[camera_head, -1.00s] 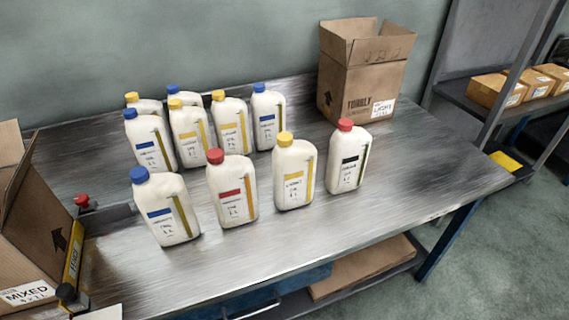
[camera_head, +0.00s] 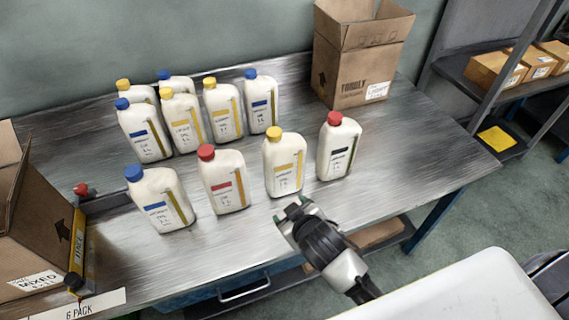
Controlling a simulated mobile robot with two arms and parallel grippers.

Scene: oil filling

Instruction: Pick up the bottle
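Several white bottles stand upright on the metal table. The front row has a blue-capped bottle (camera_head: 160,199), a red-capped bottle (camera_head: 223,180), a yellow-capped bottle (camera_head: 285,164) and a red-capped bottle with a dark label (camera_head: 338,147). Behind them stand more bottles with blue and yellow caps, such as a blue-capped one (camera_head: 261,103). My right gripper (camera_head: 292,208) is at the front edge of the table, just in front of the yellow-capped bottle and apart from it. Its fingers are small and dark, and their opening is unclear. My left gripper is not in view.
An open cardboard box (camera_head: 350,62) stands at the back right of the table. Another open box (camera_head: 32,240) marked MIXED is at the left, beside a yellow-and-black bar (camera_head: 76,248). A shelf with cartons (camera_head: 492,70) is at the right. The table's right front is clear.

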